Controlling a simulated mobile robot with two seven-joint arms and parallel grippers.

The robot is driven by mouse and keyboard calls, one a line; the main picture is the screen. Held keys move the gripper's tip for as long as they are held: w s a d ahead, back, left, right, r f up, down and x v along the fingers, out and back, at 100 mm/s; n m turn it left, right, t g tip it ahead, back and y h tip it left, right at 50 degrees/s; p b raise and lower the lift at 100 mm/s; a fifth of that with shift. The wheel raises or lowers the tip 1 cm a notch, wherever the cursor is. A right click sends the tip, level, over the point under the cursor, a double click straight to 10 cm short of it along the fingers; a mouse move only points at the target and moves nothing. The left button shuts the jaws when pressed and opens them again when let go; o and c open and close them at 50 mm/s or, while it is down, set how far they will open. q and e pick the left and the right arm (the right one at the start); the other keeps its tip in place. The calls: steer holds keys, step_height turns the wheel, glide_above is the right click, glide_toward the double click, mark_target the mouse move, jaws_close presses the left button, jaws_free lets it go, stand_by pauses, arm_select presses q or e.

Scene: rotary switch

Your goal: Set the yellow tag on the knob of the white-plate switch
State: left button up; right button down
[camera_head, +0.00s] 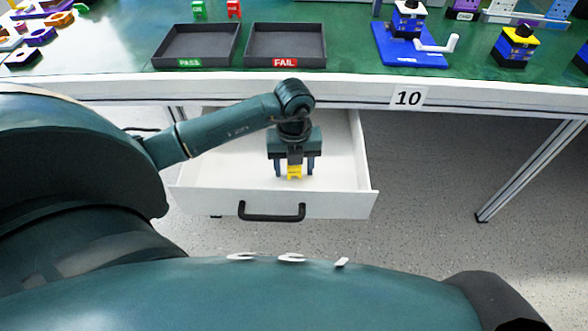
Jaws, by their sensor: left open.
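The yellow tag (294,172) sits in the white open drawer (230,180) below the table. My left gripper (295,170) points down into the drawer, open, with its fingers to either side of the tag. I cannot tell whether the fingers touch it. A pale plate (512,15) shows at the top right edge, cut off by the frame; I cannot tell whether it is the white-plate switch, and no knob on it is clear. My right gripper is not in view.
The drawer's front with its black handle (272,212) faces me. On the green table stand a PASS tray (197,45), a FAIL tray (286,45), green and red tags, a blue-based device with a crank (408,55) and a blue-yellow device (515,46). Purple and orange parts lie at left.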

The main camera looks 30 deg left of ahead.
arm_select(q)
steer(key=c, duration=1)
